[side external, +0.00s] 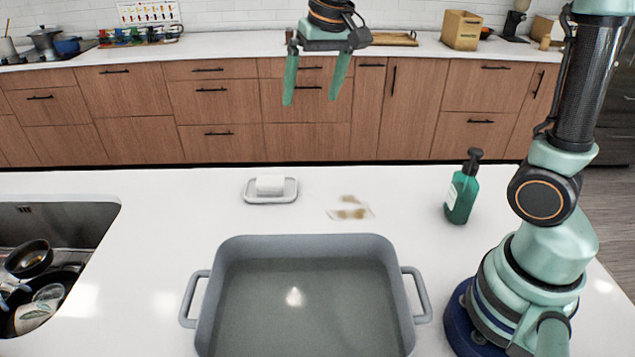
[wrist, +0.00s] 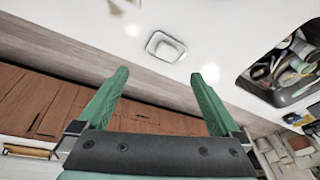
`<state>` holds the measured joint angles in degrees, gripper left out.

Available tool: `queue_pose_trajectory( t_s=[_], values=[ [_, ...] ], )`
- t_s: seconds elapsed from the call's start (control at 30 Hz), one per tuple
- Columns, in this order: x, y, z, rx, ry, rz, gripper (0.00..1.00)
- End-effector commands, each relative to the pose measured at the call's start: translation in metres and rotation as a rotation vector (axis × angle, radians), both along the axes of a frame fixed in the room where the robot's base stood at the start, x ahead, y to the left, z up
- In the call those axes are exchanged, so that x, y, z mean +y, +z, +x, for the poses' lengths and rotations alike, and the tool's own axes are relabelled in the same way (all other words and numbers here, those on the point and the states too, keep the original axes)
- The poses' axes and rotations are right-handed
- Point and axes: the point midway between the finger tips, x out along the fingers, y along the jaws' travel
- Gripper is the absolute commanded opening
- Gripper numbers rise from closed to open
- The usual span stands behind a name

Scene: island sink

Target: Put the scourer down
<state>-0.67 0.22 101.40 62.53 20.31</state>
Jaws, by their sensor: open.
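A white block (side external: 270,185), which may be the scourer, lies on a small pale dish (side external: 257,199) on the white counter. I cannot tell for sure whether it is a scourer or soap. The dish (wrist: 153,38) and block (wrist: 166,49) also show in the wrist view, beyond the fingertips. My gripper (side external: 310,101) is open and empty, high above the counter and well clear of the dish. Its two green fingers also show spread apart in the wrist view (wrist: 160,74). Nothing is between them.
A large grey basin (side external: 305,244) with two handles stands at the front of the counter. A green pump bottle (side external: 461,194) stands at the right. Brown stains (side external: 350,211) lie beside the dish. A sink (side external: 60,215) with dishes (side external: 30,258) is at the left.

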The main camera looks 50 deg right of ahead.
Motion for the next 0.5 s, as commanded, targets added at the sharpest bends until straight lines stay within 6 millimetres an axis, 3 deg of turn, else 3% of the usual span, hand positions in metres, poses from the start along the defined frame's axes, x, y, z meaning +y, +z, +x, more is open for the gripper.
queue_pose_trajectory(
  t_s=[0.13,0.3,0.5],
  values=[
    [-0.002,0.007,-0.046,-0.069,0.093,-0.031,1.0],
    [-0.004,-0.001,-0.092,-0.138,0.197,-0.073,1.0],
    [-0.005,-0.019,-0.128,-0.195,0.285,-0.115,1.0]
  ],
)
